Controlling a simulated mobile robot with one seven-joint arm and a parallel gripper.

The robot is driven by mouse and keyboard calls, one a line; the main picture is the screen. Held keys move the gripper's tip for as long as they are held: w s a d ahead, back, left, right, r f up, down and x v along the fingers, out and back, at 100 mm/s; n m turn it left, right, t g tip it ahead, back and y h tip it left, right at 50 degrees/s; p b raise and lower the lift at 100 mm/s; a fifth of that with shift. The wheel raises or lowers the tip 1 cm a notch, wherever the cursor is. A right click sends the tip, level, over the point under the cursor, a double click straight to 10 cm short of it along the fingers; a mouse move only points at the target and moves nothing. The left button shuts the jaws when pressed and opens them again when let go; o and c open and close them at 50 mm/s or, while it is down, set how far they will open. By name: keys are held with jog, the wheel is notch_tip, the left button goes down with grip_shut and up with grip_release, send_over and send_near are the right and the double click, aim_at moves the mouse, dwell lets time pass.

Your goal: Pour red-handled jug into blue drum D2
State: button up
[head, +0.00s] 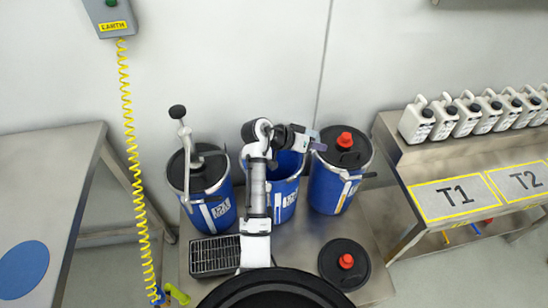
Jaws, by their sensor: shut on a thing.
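Three blue drums stand in a row against the wall. The middle drum (284,201) is open and its blue inside shows. The left drum (211,217) has a black lid with a grey pump handle. The right drum (330,192) has a black lid with a red knob. The drum labels are too small to read. My gripper (312,140) is over the back right rim of the middle drum, shut on a small grey-violet thing (319,146). I cannot tell whether this is the red-handled jug; no red handle shows. My arm hides part of the middle drum.
A loose black lid with a red knob (345,262) lies in front of the right drum. A dark grate (214,256) lies front left. Several white jugs (443,118) line the right bench (397,150), behind pads T1 and T2. A yellow coiled cord (130,150) hangs left.

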jog(key=shift+w+d+f+g+y+p, duration=0.1)
jog(key=shift+w+d+f+g+y, duration=0.5)
jog(key=shift+y, duration=1.1)
jog(key=shift+w+d+f+g+y+p, duration=0.15)
jog(key=shift+d+f+g+y, duration=0.15)
jog(key=shift+d+g+y, duration=1.05)
jog(key=shift+w+d+f+g+y+p, duration=0.15)
jog(key=shift+w+d+f+y, duration=0.3)
jog(key=shift+y, duration=1.6)
jog(key=shift+s, duration=0.1)
jog(key=shift+s, duration=0.1)
